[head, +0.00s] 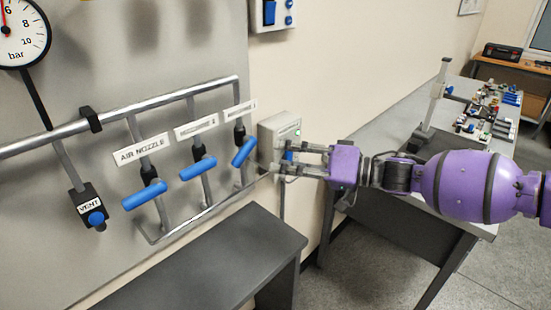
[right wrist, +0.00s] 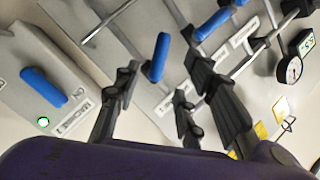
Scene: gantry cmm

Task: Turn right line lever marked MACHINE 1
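Three blue levers hang on the pipe rack in the head view. The right line lever (head: 243,151) is tilted, under a small white label (head: 240,110) too blurred to read in full. The middle lever (head: 198,168) and the left lever (head: 145,195), under AIR NOZZLE, lie nearer horizontal. My right gripper (head: 282,159) is open and empty, to the right of the right line lever and apart from it in the head view. In the right wrist view, a blue lever (right wrist: 158,57) shows between the spread fingers (right wrist: 157,88), beyond their tips. My left gripper is out of view.
A grey wall box (head: 280,132) with a green light and blue handle (right wrist: 45,88) is behind my right gripper. A dark bench (head: 215,255) stands below the rack. A VENT valve (head: 92,210) hangs at left. A worktable (head: 380,125) stands at right.

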